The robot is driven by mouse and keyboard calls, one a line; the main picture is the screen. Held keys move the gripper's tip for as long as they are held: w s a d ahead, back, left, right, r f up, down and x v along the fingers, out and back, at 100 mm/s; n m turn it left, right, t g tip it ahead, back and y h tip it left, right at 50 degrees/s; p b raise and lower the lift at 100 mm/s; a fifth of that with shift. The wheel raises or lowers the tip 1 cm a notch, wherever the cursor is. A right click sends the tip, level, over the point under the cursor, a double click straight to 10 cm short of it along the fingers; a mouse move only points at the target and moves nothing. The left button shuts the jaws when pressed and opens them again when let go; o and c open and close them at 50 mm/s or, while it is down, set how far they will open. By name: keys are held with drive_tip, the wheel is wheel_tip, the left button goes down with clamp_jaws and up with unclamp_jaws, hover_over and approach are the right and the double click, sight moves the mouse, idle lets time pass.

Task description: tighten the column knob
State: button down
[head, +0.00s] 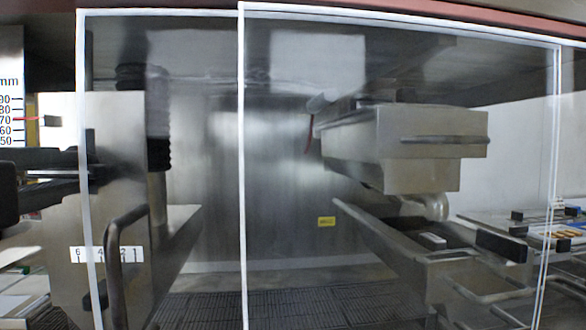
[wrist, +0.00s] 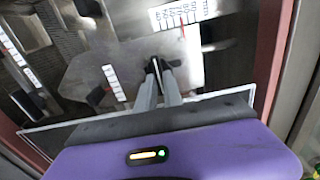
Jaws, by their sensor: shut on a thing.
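The column knob (wrist: 157,65) is a small dark piece on a grey metal plate in the wrist view. My gripper (wrist: 159,72) is shut on it, with its two grey fingers on either side. The fingers hide most of the knob, so its turn cannot be told. In the head view, a white mm scale (head: 18,122) with a red pointer near 70 stands at the left edge. The scale also shows at the top of the wrist view (wrist: 182,13). Dark parts at the left of the head view seem to be my arm; the fingertips are not clear there.
A clear panel with white edges (head: 241,170) stands across the front of the machine. A dark bent handle (head: 122,262) and a white number strip (head: 106,254) are at lower left. A steel hopper (head: 405,145) hangs at right above a trough (head: 440,268). Dark mesh (head: 285,308) lies below.

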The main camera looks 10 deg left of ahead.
drive_tip(key=shift+f, duration=0.1)
drive_tip(key=c, duration=1.8)
unclamp_jaws()
drive_tip(key=shift+o, duration=0.2)
drive_tip(key=v, duration=0.7)
drive_tip(key=shift+s, duration=0.35)
drive_tip(key=shift+d, duration=0.1)
